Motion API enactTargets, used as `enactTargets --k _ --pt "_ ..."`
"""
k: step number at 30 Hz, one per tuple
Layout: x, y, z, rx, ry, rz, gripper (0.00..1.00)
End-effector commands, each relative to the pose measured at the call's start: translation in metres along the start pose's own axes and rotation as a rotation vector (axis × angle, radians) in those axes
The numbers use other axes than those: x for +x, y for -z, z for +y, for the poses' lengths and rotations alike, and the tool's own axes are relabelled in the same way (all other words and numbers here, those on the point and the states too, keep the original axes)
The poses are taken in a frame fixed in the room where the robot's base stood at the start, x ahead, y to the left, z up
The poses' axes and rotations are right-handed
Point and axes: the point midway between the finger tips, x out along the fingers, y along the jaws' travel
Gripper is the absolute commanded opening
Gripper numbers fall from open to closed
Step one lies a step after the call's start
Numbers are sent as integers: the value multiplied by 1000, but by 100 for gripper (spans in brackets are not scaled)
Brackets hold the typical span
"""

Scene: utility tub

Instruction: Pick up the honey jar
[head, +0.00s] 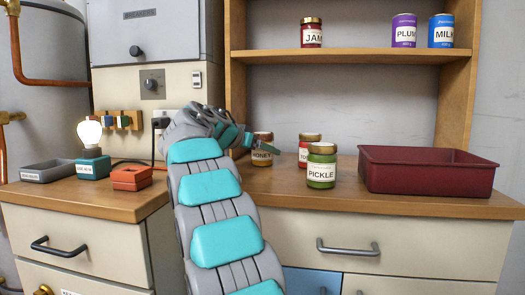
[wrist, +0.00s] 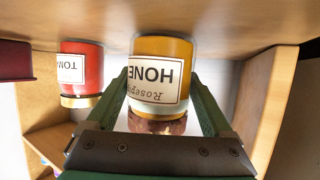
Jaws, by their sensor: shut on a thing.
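The honey jar (head: 262,157) is amber with a white label and a copper-coloured lid. It stands upright on the wooden counter, partly hidden behind my gripper in the head view. In the wrist view, which is upside down, the honey jar (wrist: 160,50) fills the middle, with its base at the counter surface. My gripper (wrist: 158,80) has one green finger on each side of the jar and is shut on it. In the head view my gripper (head: 257,145) reaches the jar from the left.
A green pickle jar (head: 321,172) stands to the right, with a red jar (head: 304,143) behind it; the red jar also shows in the wrist view (wrist: 80,70). A dark red tub (head: 430,180) is at the right. A shelf (head: 360,57) holding jars and cans runs above.

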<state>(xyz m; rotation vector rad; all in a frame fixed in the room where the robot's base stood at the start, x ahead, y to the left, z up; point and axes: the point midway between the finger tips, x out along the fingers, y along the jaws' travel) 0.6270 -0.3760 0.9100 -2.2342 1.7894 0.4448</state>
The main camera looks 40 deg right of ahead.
Motion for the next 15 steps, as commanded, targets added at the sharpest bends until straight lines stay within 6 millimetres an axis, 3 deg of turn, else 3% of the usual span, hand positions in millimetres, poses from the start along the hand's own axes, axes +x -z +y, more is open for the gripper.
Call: enactTargets --k 2,13,15 --pt "0 0 0 0 0 0 44" --pt "0 0 0 0 0 0 2" --pt "0 0 0 0 0 1 0"
